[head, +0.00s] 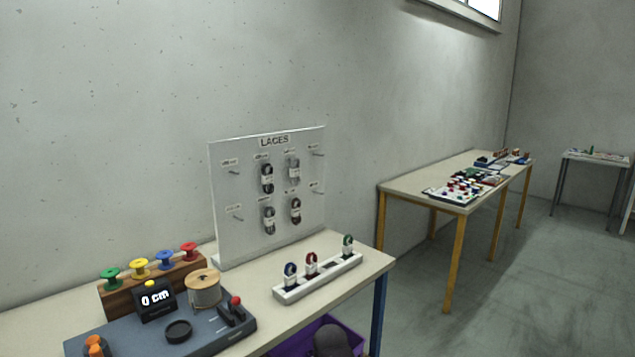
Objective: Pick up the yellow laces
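I see no bundle of yellow laces in the head view. A yellow spool (139,268) sits on a wooden rack (150,290) at the left, between a green and a blue spool. My gripper is not in view.
A white LACES board (240,222) holds several dark and grey bundles; some pegs are bare. A blue-grey measuring device (110,341) reads "0 cm". A purple crate (285,347) with a dark rounded thing is below. Another table (410,186) stands right; floor between is clear.

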